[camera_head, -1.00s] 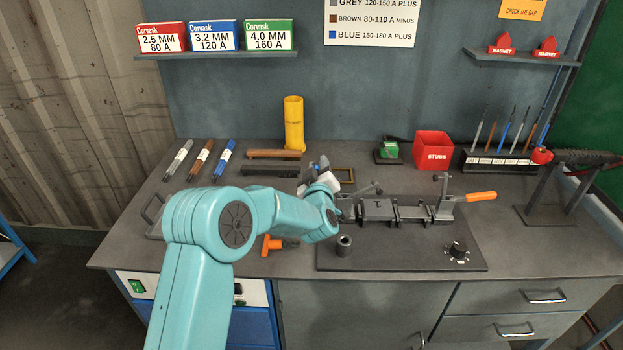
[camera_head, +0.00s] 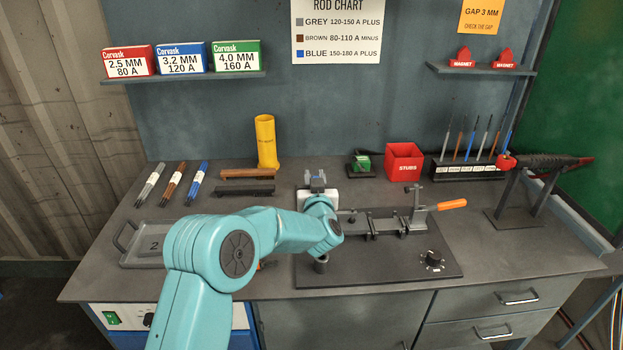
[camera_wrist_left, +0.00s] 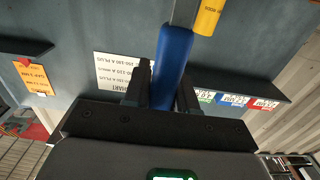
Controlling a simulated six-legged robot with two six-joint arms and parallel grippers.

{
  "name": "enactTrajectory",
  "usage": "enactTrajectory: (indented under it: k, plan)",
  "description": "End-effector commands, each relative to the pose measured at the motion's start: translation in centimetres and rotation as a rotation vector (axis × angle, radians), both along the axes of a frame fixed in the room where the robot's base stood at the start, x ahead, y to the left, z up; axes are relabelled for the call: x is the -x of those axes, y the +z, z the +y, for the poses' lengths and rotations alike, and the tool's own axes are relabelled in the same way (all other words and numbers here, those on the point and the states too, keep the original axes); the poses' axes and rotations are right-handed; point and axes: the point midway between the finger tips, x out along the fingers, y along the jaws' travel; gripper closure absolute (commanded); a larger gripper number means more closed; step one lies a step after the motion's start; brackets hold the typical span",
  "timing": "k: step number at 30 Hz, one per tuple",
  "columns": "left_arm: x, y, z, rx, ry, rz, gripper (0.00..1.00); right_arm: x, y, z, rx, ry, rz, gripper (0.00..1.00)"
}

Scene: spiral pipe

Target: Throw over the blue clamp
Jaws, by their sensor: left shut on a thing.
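The blue clamp's handle (camera_wrist_left: 172,65) stands between my left gripper's fingers in the left wrist view, with a grey metal lever (camera_wrist_left: 184,12) beyond it. My left gripper (camera_head: 316,183) is shut on this handle, over the left end of the dark fixture plate (camera_head: 400,268). In the head view my arm and gripper hide the handle and most of the blue clamp. A second clamp with an orange handle (camera_head: 452,205) stands at the right end of the fixture, its handle pointing right. My right gripper is not in view.
A yellow tube (camera_head: 266,142), a red stubs box (camera_head: 404,162) and a rod rack (camera_head: 468,171) stand behind. A grey tray (camera_head: 140,258) lies left, partly behind my arm.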

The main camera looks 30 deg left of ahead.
Motion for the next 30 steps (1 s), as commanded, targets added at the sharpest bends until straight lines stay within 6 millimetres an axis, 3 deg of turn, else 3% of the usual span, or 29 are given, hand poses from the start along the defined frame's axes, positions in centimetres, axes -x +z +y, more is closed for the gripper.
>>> enactTrajectory:
  k: [13, 14, 15, 16, 26, 30]
  plan:
    - [-0.1, 0.2, -0.3, -0.019, -0.006, 0.006, 1.00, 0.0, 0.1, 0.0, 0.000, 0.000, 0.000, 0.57]
    - [-0.1, 0.2, -0.3, -0.019, -0.006, 0.006, 0.71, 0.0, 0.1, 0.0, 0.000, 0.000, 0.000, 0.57]
    - [-0.2, 0.2, -0.3, -0.020, -0.006, 0.006, 0.58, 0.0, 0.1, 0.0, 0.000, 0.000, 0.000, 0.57]
    - [-0.1, 0.2, -0.3, -0.019, -0.006, 0.006, 0.53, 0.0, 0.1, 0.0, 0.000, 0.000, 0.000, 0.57]
    - [0.1, 0.0, -0.3, -0.015, -0.004, 0.007, 0.53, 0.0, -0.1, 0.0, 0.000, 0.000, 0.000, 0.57]
    - [1.5, -0.1, -1.2, -0.013, -0.005, 0.007, 0.53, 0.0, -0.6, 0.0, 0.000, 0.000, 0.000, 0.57]
